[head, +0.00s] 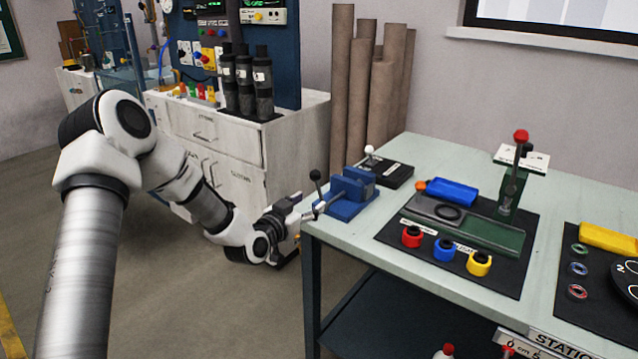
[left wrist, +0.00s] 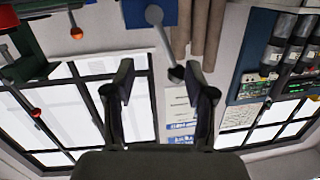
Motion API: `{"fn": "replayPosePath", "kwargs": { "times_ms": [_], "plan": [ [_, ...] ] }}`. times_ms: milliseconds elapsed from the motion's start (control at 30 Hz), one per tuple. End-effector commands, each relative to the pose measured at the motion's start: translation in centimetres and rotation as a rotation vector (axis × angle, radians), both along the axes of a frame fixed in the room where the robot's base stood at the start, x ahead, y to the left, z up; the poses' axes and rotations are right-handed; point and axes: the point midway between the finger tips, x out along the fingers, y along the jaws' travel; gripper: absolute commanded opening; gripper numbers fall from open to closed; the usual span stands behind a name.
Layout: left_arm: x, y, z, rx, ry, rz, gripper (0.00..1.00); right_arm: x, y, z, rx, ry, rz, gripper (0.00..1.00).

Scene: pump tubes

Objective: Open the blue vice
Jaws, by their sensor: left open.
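The blue vice (head: 352,192) sits at the near left corner of the pale green table. Its bar handle with a dark knob (head: 315,175) sticks out at the left side. My left gripper (head: 308,207) is beside the table edge, at the handle side of the vice. In the left wrist view the vice (left wrist: 137,12) is at the top, and the handle (left wrist: 166,45) reaches down between my open fingers (left wrist: 160,70), its dark knob nearer the right finger. I cannot tell whether the finger touches it. My right gripper is not in view.
A black box with a white-knobbed lever (head: 385,168) stands behind the vice. A dark mat (head: 400,240) to its right carries a green fixture and coloured rings. A white cabinet (head: 235,135) stands at the back left.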

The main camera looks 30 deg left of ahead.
Motion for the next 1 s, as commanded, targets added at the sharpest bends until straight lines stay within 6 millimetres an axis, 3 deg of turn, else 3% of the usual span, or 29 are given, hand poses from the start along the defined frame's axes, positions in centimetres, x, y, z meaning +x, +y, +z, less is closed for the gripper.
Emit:
{"fn": "replayPosePath", "kwargs": {
  "times_ms": [33,167,367,700,967,1000],
  "plan": [
    [0.1,1.0,0.0,-0.019,-0.036,0.021,0.55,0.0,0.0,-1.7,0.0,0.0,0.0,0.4],
    [0.0,2.2,1.9,-0.046,-0.095,0.043,0.55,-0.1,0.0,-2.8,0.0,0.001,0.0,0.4],
    [1.5,2.3,2.9,-0.042,-0.11,0.042,0.55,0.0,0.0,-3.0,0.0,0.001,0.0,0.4],
    [7.4,2.6,2.9,-0.044,-0.11,0.042,0.55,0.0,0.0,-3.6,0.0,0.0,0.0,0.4],
    [7.9,2.6,2.9,-0.048,-0.108,0.042,0.55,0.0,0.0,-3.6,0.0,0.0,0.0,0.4],
    [7.9,2.6,2.9,-0.048,-0.108,0.042,0.52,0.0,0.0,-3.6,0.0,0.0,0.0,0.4]
  ]
}}
